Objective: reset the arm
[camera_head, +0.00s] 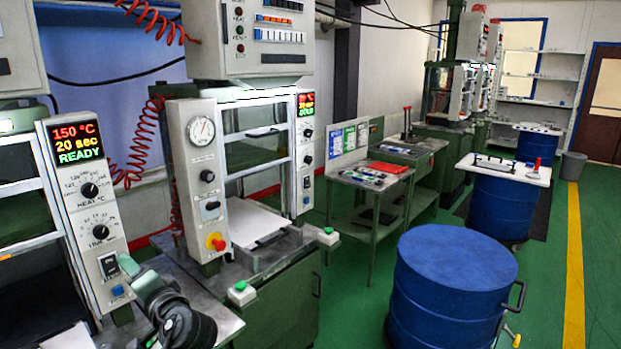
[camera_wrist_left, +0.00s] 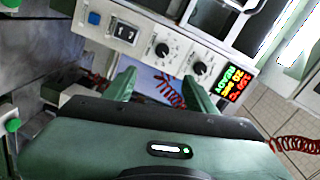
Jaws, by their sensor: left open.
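My left gripper (camera_wrist_left: 160,92) shows in the left wrist view with its two green fingers spread apart and nothing between them. Behind the fingers is a press control panel (camera_wrist_left: 145,42) with dark knobs and a lit display. In the head view, part of my left arm (camera_head: 178,315) is low at the left, in front of the nearest press control panel (camera_head: 88,205), whose display reads 150 °C, 20 sec, READY. I cannot tell whether the arm touches the press. My right gripper is in neither view.
A second press (camera_head: 215,180) stands close by, with a pale plate (camera_head: 255,223) on its bed. A blue drum (camera_head: 450,285) stands on the green floor at the right. A work table (camera_head: 375,185) is behind. Open floor lies along the yellow line (camera_head: 574,250).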

